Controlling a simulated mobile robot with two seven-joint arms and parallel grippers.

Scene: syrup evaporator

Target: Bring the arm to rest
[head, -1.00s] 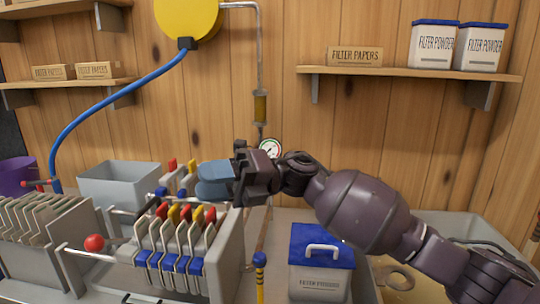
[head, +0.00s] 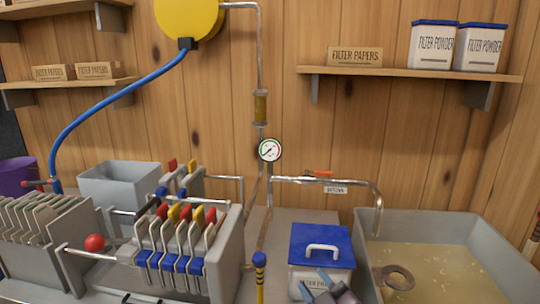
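My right gripper (head: 316,283) shows at the bottom edge, low in front of the white tub with the blue lid (head: 322,244). Its two blue fingers stand apart with nothing seen between them. Most of the gripper and the arm behind it are cut off by the frame. It overlaps the tub's front in the picture; I cannot tell whether it touches. My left gripper is not in view.
A filter press with several plates (head: 180,247) stands left of the tub. A grey basin (head: 455,226) of yellowish liquid is at right, under a bent pipe (head: 378,205).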

